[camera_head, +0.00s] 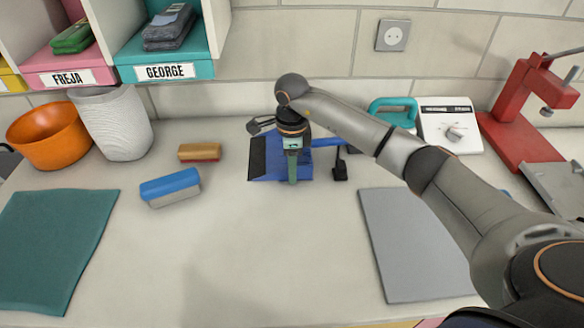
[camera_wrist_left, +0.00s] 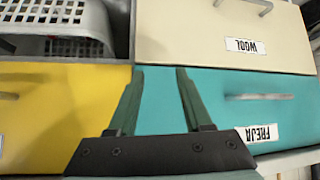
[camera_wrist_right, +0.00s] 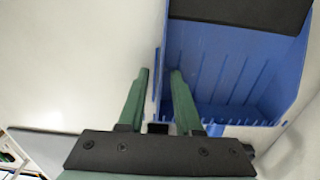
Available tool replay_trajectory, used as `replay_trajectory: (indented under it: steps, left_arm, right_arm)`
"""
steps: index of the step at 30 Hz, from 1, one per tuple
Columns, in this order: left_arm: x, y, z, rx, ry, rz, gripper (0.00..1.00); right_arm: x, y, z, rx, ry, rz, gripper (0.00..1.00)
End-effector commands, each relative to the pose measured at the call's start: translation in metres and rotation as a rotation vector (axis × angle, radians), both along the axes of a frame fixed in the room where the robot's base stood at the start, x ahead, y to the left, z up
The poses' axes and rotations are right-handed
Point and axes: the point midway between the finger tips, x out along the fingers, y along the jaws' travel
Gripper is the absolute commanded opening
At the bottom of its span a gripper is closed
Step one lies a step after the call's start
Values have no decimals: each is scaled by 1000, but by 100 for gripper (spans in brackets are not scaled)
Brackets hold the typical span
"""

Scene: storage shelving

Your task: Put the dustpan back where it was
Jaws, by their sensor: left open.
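The blue dustpan (camera_head: 268,168) lies on the counter near the back wall, with a dark front lip on its left side in the head view. Its ribbed inside fills the upper right of the right wrist view (camera_wrist_right: 225,75). My right gripper (camera_head: 293,180) points down over the dustpan. In the right wrist view its green fingers (camera_wrist_right: 160,72) sit at the pan's side wall, a narrow gap between them; whether they grip the wall is unclear. My left gripper (camera_wrist_left: 158,70) is open and empty, facing drawer fronts, outside the head view.
A blue-topped brush (camera_head: 172,188) and a wooden-backed brush (camera_head: 200,152) lie left of the dustpan. An orange bowl (camera_head: 48,135) and a white bin (camera_head: 112,122) stand further left. The front-middle counter is clear.

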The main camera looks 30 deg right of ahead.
Motion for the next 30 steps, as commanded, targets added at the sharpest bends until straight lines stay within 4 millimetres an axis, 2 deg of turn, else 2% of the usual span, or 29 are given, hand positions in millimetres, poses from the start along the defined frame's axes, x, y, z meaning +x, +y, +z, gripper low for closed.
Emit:
replay_trajectory:
  steps: [8, 11, 21, 25, 30]
  left_arm:
    - [1, 0, 1, 0, -1, 0, 50]
    - [1, 0, -1, 0, -1, 0, 50]
    - [0, 0, -8, 0, -1, 0, 50]
    - [0, 0, -9, 0, -1, 0, 50]
    - [0, 0, -9, 0, -1, 0, 50]
  right_arm:
    - [1, 0, 8, -1, -2, 0, 34]
    - [1, 0, 23, 0, -5, 1, 34]
    - [1, 0, 94, -1, -4, 0, 34]
    - [1, 0, 112, 0, -2, -1, 34]
    - [0, 0, 122, 1, 0, 0, 34]
